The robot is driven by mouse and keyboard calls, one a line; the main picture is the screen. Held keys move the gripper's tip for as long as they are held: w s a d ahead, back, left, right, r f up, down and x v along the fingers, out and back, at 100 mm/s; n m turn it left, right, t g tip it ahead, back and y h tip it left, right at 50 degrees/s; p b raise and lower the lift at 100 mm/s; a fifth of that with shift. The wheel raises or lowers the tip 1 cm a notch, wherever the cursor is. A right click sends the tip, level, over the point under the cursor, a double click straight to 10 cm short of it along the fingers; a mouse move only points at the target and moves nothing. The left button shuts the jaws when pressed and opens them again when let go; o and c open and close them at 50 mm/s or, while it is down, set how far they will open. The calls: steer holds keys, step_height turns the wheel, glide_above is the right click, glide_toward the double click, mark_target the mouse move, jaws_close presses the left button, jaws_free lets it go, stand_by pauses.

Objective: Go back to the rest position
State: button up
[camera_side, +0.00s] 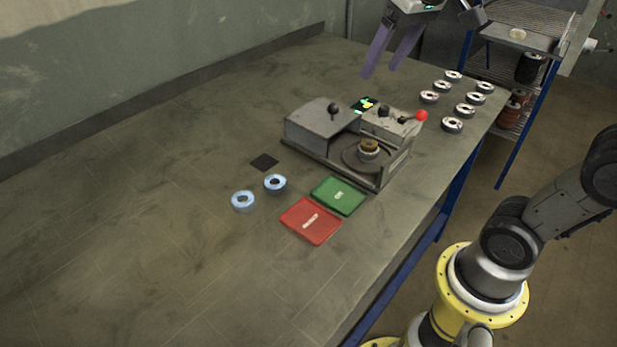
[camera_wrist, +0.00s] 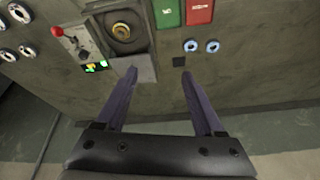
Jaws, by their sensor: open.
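My gripper (camera_side: 393,47) is at the top of the side view, raised well above the table. Its two long purple-grey fingers are apart with nothing between them; the wrist view shows the same open gripper (camera_wrist: 160,76). Below it on the table stands a grey machine (camera_side: 322,128) with a black knob, a red knob and a small lit display. A disc (camera_side: 368,147) with a brownish centre sits on the machine's round seat; this disc also shows in the wrist view (camera_wrist: 122,32).
Several dark-and-white discs (camera_side: 452,125) stand at the table's right end. Two blue-white discs (camera_side: 244,201) lie near a black square (camera_side: 264,162). A green tray (camera_side: 339,195) and a red tray (camera_side: 310,221) lie in front of the machine. A shelf rack (camera_side: 520,60) stands behind. The table's left is clear.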

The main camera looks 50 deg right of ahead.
steer(key=s+a+f+n+t, duration=0.1)
steer(key=s+a+f+n, duration=0.1)
steer(key=s+f, duration=0.9)
steer(key=shift+s+a+f+n, duration=0.15)
steer(key=shift+s+a+n, duration=0.2)
steer(key=shift+s, duration=0.3)
steer(key=shift+d, duration=0.1)
